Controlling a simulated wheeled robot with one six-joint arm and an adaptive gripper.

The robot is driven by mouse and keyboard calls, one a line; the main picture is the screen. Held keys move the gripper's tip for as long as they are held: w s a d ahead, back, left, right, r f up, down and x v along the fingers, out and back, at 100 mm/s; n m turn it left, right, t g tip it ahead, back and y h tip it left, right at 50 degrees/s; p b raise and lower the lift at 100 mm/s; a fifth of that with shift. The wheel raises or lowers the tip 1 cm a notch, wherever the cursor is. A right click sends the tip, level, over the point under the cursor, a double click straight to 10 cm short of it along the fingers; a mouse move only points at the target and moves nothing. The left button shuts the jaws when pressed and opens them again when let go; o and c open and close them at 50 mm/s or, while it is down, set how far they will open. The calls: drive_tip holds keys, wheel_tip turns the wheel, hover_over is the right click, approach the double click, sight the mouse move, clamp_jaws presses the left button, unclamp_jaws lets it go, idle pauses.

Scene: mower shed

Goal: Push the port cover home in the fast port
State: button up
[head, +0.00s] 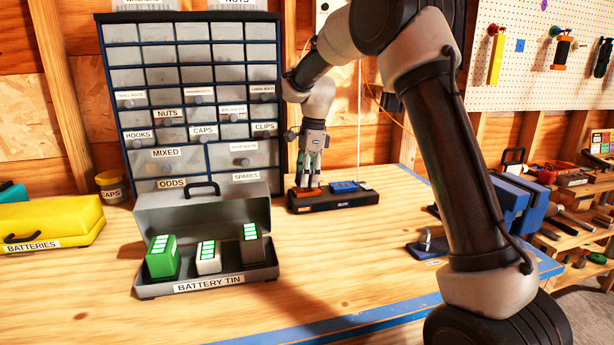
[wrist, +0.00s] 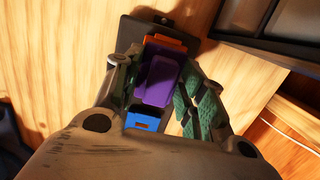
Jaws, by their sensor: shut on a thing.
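My gripper (head: 310,172) points down over the left end of a dark charger base (head: 335,201) on the bench. The base has an orange port (head: 306,191) at left and a blue port (head: 343,186) at right. In the wrist view my gripper (wrist: 160,85) is shut on a purple block (wrist: 159,81), apparently the port cover, with green finger pads at its right. Orange (wrist: 165,42) shows past one end of it and blue (wrist: 142,121) past the other. I cannot tell how deep the cover sits. Which port is fast is too small to read.
An open battery tin (head: 222,283) with three battery packs stands front left of the base. A drawer cabinet (head: 195,90) stands behind it. A yellow batteries case (head: 50,221) is far left, a blue vise-like tool (head: 520,203) at right. The front middle bench is clear.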

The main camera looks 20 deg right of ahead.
drive_tip(key=shift+f, duration=0.7)
drive_tip(key=o, duration=1.1)
